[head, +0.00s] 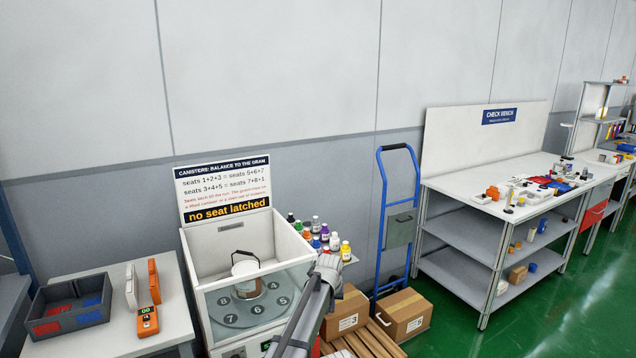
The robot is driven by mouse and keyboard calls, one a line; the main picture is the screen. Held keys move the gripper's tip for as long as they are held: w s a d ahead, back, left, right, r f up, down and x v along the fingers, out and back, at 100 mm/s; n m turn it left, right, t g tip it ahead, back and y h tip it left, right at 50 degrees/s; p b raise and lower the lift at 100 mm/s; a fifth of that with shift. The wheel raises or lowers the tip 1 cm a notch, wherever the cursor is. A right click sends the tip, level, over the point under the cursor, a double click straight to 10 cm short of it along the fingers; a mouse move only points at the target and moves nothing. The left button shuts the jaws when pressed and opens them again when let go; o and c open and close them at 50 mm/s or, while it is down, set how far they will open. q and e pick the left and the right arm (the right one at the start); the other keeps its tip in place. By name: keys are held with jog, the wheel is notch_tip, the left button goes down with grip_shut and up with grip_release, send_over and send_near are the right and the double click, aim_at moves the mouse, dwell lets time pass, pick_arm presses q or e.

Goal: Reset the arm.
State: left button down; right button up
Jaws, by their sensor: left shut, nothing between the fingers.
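My left arm reaches up from the bottom of the head view. Its gripper (329,264) is shut and empty. It shows in front of the right side of the white canister machine (205,262), close to several small bottles (322,232) with coloured caps. I cannot tell whether it touches anything. The machine has a round grey plate (233,318) with numbered seats. A white and brown canister (246,280) with a black handle stands at the plate. My right gripper is not in view.
A sign (222,190) above the machine reads "no seat latched". At left, a table (180,322) holds a dark bin (95,318) and orange devices (148,321). The green floor (545,310) is clear at lower right.

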pick_arm(q)
jog(key=s+a+g, duration=0.1)
jog(key=s+a, duration=0.6)
jog(key=s, duration=0.5)
jog(key=s+a+f+n+g, duration=0.1)
jog(key=s+a, duration=0.6)
jog(key=s, duration=0.4)
jog(key=s+a+g, duration=0.1)
jog(key=s+a, duration=0.6)
jog(key=s, duration=0.5)
jog(key=s+d+m+g+y, duration=0.1)
jog(key=s+d+m, duration=0.2)
jog(key=d, duration=0.8)
jog(key=shift+s+y, duration=0.3)
jog(key=shift+s, duration=0.6)
jog(key=c, duration=1.5)
grip_release()
jog(key=shift+d, duration=0.1)
